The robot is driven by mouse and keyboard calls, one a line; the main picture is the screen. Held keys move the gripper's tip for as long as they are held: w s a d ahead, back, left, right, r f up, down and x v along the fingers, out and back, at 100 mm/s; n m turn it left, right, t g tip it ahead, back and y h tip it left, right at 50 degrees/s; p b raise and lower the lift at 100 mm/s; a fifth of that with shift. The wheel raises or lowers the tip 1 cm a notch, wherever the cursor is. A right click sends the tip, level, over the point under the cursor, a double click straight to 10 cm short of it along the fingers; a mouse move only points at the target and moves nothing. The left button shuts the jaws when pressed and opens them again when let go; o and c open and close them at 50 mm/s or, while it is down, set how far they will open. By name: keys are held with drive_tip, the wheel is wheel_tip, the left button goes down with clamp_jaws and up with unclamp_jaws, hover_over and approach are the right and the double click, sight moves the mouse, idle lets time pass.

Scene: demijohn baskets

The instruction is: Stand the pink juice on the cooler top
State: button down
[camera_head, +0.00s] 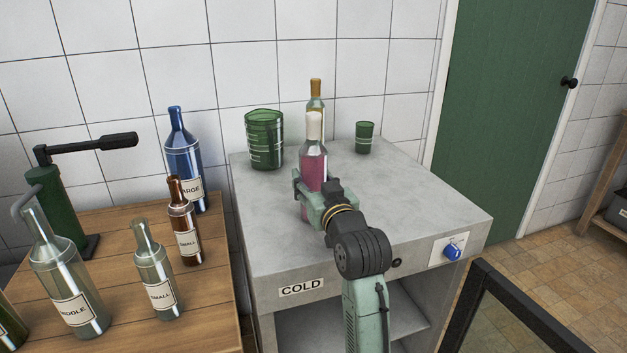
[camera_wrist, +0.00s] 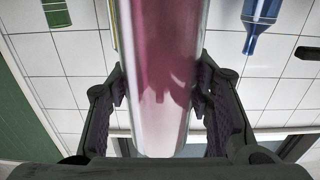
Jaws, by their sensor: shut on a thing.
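The pink juice (camera_head: 313,168) is a clear bottle with pink liquid and a pale cap. It is upright in the head view, over the cooler top (camera_head: 400,205). My gripper (camera_head: 312,190) is shut around its body. In the wrist view the pink juice (camera_wrist: 160,70) stands between both fingers of my gripper (camera_wrist: 160,105). Its base is mostly hidden behind my gripper in the head view, so I cannot tell whether it touches the top. The cooler is a grey box labelled COLD with an open front.
A yellowish bottle (camera_head: 315,100) stands behind the juice. A large green cup (camera_head: 264,140) is to its left and a small green cup (camera_head: 365,137) to its right. A wooden table (camera_head: 130,255) at left holds several bottles. The cooler top's right side is clear.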

drive_tip(key=c, duration=0.8)
unclamp_jaws()
drive_tip(key=shift+r, duration=0.3)
drive_tip(key=b+v, duration=0.2)
drive_tip(key=v, duration=1)
